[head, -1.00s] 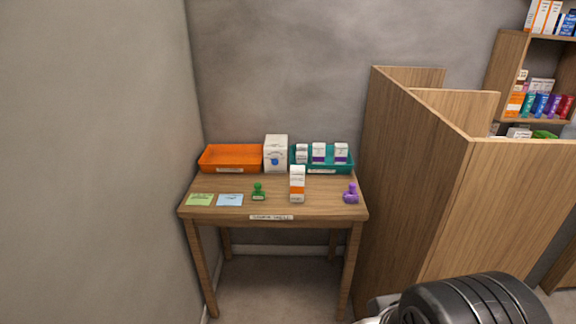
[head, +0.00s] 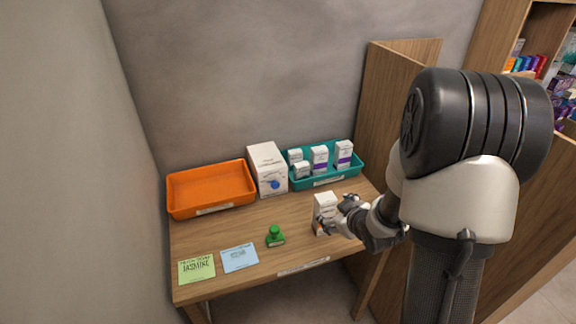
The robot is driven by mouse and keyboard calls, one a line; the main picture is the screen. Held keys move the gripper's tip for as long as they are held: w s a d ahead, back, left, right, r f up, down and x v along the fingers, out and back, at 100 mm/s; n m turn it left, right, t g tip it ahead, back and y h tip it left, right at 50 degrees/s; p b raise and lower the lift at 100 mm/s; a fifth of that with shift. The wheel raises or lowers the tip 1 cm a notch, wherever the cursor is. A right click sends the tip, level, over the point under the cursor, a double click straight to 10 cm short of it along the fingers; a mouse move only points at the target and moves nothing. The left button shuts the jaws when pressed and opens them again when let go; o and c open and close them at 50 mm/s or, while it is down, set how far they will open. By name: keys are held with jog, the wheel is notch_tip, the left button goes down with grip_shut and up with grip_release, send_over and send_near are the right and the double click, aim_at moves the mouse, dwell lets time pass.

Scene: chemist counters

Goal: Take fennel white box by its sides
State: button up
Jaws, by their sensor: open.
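A small white box (head: 322,211) stands upright on the wooden table (head: 218,238), near its front right. Its label is too small to read, so I cannot confirm that it says fennel. My gripper (head: 338,213) is open at the right of this box, with its fingers close to the box's side and lower front. I cannot tell whether they touch it. The gripper hides part of the box's right side.
An orange tray (head: 208,207), seemingly empty, a larger white carton (head: 268,166) and a teal tray (head: 326,181) with several small boxes line the back. A green stamp (head: 275,236) and two notes lie left. A wooden partition (head: 385,85) stands right.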

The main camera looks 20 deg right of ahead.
jog(key=s+f+t, duration=0.1)
jog(key=f, duration=0.2)
jog(key=s+f+t+y+p, duration=0.1)
jog(key=f, duration=0.2)
jog(key=f+t+y, duration=0.1)
jog(key=f, duration=0.2)
jog(key=shift+s+d+f+p, duration=0.1)
jog(key=shift+s+p, duration=0.2)
jog(key=shift+s, duration=0.1)
jog(key=s+a+f+m+t+p, duration=0.1)
jog(key=s+f+m+t, duration=0.1)
jog(key=s+m+t, duration=0.4)
jog(key=w+n+b, duration=0.1)
jog(key=w, duration=0.4)
jog(key=w+n+g+h+b, duration=0.1)
jog(key=w, duration=0.4)
jog(key=shift+w+a+r, duration=0.1)
jog(key=shift+w+a, duration=0.05)
jog(key=shift+w, duration=0.05)
jog(key=shift+w+d+r+b, duration=0.15)
jog(key=shift+w+b, duration=0.3)
jog(key=shift+w, duration=0.95)
jog(key=shift+w+d+r+b, duration=0.1)
jog(key=shift+w+b, duration=0.35)
jog(key=shift+w, duration=0.9)
jog(key=c, duration=1.2)
